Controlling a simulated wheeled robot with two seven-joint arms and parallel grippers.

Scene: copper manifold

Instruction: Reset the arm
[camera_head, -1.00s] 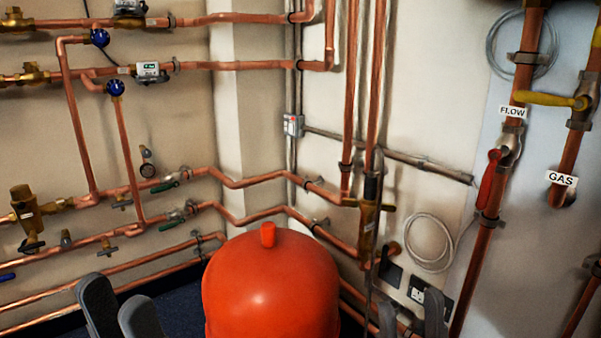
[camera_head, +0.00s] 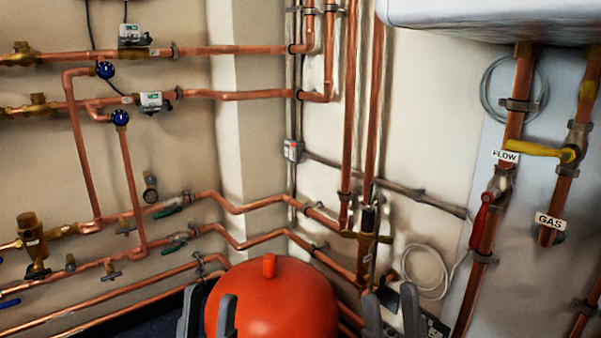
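My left gripper (camera_head: 207,312) shows at the bottom of the view, in front of the left side of the red tank (camera_head: 282,300). Its two grey fingers point up with a gap between them, so it is open and nothing shows between them. My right gripper (camera_head: 392,312) is at the bottom, right of the tank and in front of the lower pipes near the wall. Its two fingers are also apart and hold nothing that I can see. Both wrists and arms are hidden below the picture edge.
Copper pipes (camera_head: 230,95) with valves run along the left wall and round the corner. A red-handled valve (camera_head: 480,222) and a yellow gas handle (camera_head: 540,150) are at the right. A white boiler (camera_head: 480,15) hangs at the upper right. A cable coil (camera_head: 425,270) hangs low.

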